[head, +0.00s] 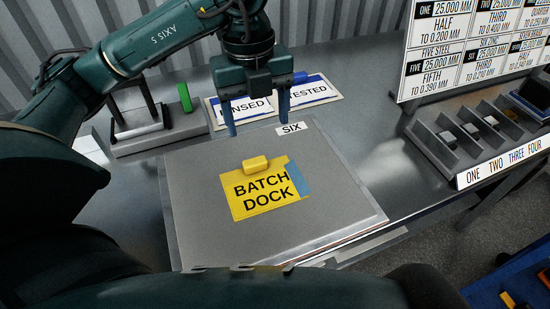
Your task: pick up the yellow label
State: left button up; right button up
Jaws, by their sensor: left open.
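A yellow rectangle (242,207) reading BATCH DOCK lies flat on the grey board (200,235) in the middle of the picture. A small yellow block (256,165) with rounded edges sits at its far edge; I cannot tell which of the two is the yellow label. A blue strip (298,181) borders the rectangle on the right. My left gripper (257,125) is open and empty, pointing down near the board's far edge, beyond the yellow block and apart from it. My right gripper is not in view.
A white SIX tag (291,128) lies at the board's far edge. Behind are blue-edged cards, one reading TESTED (308,90), and a green block (185,97) on a rack. A slotted tray (455,150) marked ONE to FOUR stands right, below a chart (475,45).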

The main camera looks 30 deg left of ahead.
pick_arm(q)
jog(key=a, duration=0.1)
send_over(254, 159)
jog(key=shift+n+y, duration=0.3)
jog(key=shift+y, duration=0.1)
jog(key=f, duration=0.7)
jog(key=shift+d+b, duration=0.25)
jog(key=shift+b, duration=0.05)
jog(key=f, duration=0.4)
jog(key=shift+a+p, duration=0.3)
jog(key=shift+f, duration=0.65)
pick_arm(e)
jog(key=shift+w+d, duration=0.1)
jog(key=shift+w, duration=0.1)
pick_arm(q)
jog(key=shift+c, duration=0.3)
